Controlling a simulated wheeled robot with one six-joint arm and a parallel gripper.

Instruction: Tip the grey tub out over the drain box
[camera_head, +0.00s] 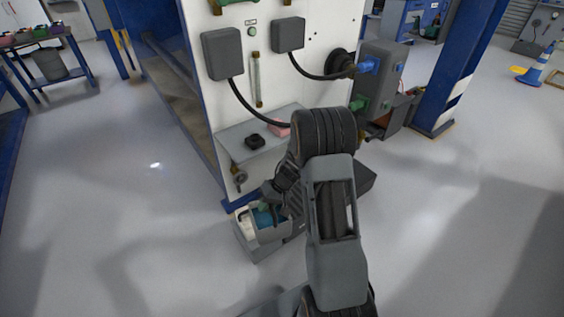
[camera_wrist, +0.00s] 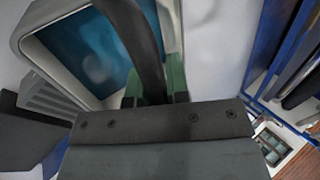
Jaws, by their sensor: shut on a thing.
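The grey tub (camera_head: 262,246) is low beside the white cabinet in the head view, with a pale rim and a blue-teal inside. In the wrist view the tub's pale rim (camera_wrist: 32,22) and teal inside fill the upper left. A dark bar, seemingly its handle (camera_wrist: 138,35), crosses it. My gripper (camera_wrist: 156,86) has green fingers on either side of this bar and is shut on it. The gripper is partly hidden by my arm in the head view. I cannot tell the tub's tilt or whether it touches the floor. I cannot surely pick out the drain box.
The white cabinet (camera_head: 290,75) carries grey boxes and cables, with a grey shelf (camera_head: 240,150) holding a small black part. A dark box shape (camera_head: 362,178) shows right of my arm. A blue post (camera_head: 450,75) stands at the right. The floor at left is clear.

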